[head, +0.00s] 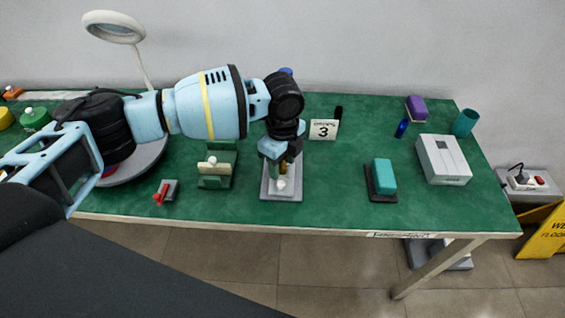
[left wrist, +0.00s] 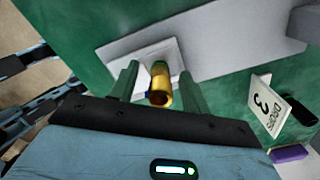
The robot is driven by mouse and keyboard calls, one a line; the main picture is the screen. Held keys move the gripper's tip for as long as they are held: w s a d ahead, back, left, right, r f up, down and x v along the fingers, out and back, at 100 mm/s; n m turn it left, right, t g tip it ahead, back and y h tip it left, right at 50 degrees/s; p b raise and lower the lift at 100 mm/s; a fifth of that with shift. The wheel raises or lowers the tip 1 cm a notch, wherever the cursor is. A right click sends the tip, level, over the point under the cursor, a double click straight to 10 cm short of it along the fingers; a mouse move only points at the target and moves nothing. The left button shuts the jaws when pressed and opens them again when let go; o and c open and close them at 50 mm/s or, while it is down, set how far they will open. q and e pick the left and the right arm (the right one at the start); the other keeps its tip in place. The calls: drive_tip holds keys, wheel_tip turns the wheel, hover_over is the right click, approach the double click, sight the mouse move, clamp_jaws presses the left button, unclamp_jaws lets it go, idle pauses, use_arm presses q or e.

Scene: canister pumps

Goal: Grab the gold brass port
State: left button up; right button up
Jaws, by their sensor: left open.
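The gold brass port (left wrist: 160,86) is a short shiny cylinder standing on a pale plate. In the left wrist view it lies between the two fingers of my left gripper (left wrist: 158,86). The fingers are spread, with a visible gap on each side of the port. In the head view my left gripper (head: 280,163) is over a grey base (head: 281,196) near the table's front edge. There the port (head: 283,168) is mostly hidden by the gripper, with a white knob (head: 281,185) in front. My right gripper is not in view.
The table is green (head: 330,200). A green block with a pale knob (head: 215,178) and a red-handled part (head: 163,193) stand left of the base. A number 3 sign (head: 324,130) is behind; a teal block (head: 384,176) and white box (head: 443,158) are right.

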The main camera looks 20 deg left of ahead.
use_arm(q)
drive_tip(key=shift+c, duration=1.2)
clamp_jaws()
drive_tip(key=shift+r, duration=0.1)
drive_tip(key=shift+r, duration=0.55)
wheel_tip(320, 180, up, 2)
drive_tip(key=shift+r, duration=0.1)
drive_tip(key=s+a+r+p, duration=0.1)
drive_tip(key=s, duration=1.5)
drive_tip(key=shift+a+r+p, duration=0.2)
drive_tip(key=shift+r+p, duration=0.05)
drive_tip(key=shift+p, duration=0.1)
